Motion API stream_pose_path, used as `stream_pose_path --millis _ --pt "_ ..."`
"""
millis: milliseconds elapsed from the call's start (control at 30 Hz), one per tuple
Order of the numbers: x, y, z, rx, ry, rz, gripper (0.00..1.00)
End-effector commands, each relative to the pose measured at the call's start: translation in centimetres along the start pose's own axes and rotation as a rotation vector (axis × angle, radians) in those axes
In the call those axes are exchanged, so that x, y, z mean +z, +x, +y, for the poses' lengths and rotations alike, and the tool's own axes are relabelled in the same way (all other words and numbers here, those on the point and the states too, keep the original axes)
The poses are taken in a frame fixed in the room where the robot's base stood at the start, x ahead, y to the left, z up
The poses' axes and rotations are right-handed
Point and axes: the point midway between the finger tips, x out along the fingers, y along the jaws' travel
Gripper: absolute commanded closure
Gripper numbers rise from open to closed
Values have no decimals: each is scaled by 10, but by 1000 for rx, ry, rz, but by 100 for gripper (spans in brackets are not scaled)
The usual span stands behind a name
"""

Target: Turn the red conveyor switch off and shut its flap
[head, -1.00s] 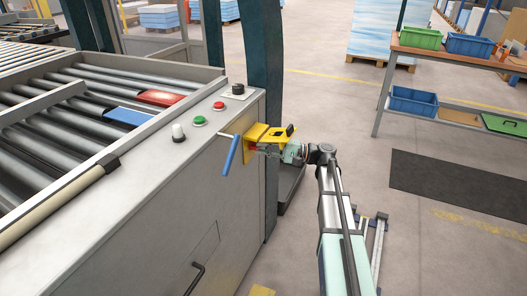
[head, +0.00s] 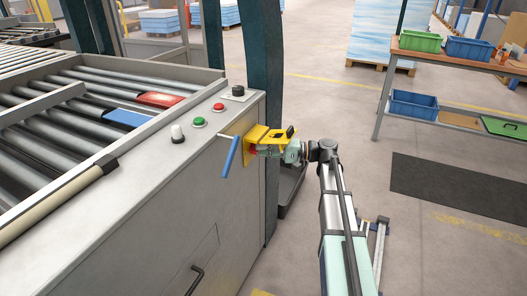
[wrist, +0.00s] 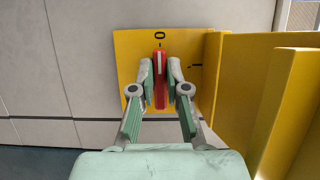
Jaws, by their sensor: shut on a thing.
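The red conveyor switch (wrist: 160,85) is a narrow handle on a yellow plate (wrist: 133,75). It stands upright in the wrist view, its white-marked tip pointing at the "0" mark; another short mark lies to its right. My gripper (wrist: 161,77) is shut on the switch, one finger on each side. The yellow flap (wrist: 290,110) stands open, out from the plate on the right. In the head view the flap (head: 276,134) sticks out from the machine's side above my gripper (head: 272,150), which mostly hides the switch.
A blue-handled lever (head: 230,155) projects just left of the yellow plate. Push buttons (head: 218,106) sit on the cabinet top above. A dark green-blue post (head: 265,60) rises behind. Open floor (head: 335,110) lies right of the machine, with a workbench (head: 450,55) beyond.

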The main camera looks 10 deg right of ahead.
Motion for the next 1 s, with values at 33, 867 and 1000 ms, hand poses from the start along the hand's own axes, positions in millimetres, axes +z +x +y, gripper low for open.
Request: stream_pose_path --millis 33,867,1000 --pt "-1 1 -1 -1 -3 2 100" --pt "-2 -56 0 -1 0 4 60" --pt "-2 -82 0 -1 -1 3 60"
